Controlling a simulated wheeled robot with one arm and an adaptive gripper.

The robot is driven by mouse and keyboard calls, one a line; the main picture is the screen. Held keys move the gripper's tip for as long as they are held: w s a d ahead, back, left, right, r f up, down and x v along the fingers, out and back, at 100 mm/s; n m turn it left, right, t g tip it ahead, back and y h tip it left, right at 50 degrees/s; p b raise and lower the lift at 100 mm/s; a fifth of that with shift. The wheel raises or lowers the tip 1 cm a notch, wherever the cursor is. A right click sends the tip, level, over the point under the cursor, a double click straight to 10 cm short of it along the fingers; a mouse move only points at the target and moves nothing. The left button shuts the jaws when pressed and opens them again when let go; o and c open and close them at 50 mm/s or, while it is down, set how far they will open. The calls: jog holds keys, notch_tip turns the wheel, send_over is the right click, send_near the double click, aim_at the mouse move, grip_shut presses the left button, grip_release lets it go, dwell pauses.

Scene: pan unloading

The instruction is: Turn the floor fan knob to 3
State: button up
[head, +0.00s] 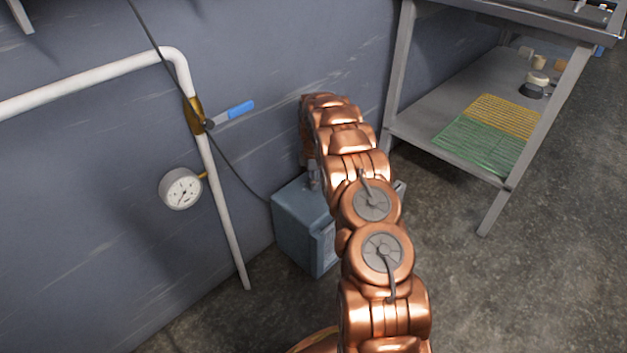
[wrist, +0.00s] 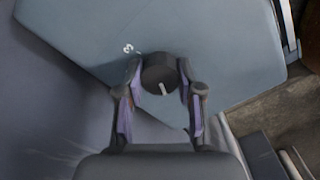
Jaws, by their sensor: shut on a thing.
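A blue-grey box (head: 301,226) stands on the floor against the wall in the head view, partly hidden by my arm. In the wrist view its top face (wrist: 205,40) carries a dark round knob (wrist: 158,70). A short white line on the knob points down and slightly right in the picture. A white digit that looks like a 3 (wrist: 128,48) is printed on the top to the upper left of the knob. My gripper (wrist: 159,84) is shut on the knob, one finger on each side. In the head view the knob cannot be made out.
A white pipe (head: 222,200) with a blue-handled valve (head: 235,110) and a gauge (head: 181,188) runs down the wall left of the box. A metal shelf table (head: 430,146) with green and yellow racks stands to the right. Floor lies open in front.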

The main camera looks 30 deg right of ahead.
jog(key=shift+r+p, duration=0.1)
jog(key=shift+p, duration=0.2)
jog(key=shift+c, duration=0.2)
jog(key=m+p, duration=0.2)
jog(key=shift+r+m, duration=0.15)
jog(key=shift+m, duration=0.25)
jog(key=m+p, duration=0.3)
jog(key=shift+m, duration=0.4)
jog(key=m+p, duration=0.2)
jog(key=m, duration=0.1)
jog(key=m+p, duration=0.2)
jog(key=m, duration=0.2)
jog(key=shift+w+d, duration=0.1)
jog(key=m+p, duration=0.2)
jog(key=m, duration=0.2)
jog(key=shift+m, duration=0.3)
jog(key=m+p, duration=0.1)
jog(key=m, duration=0.1)
jog(key=shift+m, duration=0.4)
jog(key=m+p, duration=0.1)
jog(key=m, duration=0.4)
jog(key=shift+d+f+m+p, duration=0.15)
jog(key=shift+f+m+p, duration=0.05)
jog(key=shift+m+p, duration=0.2)
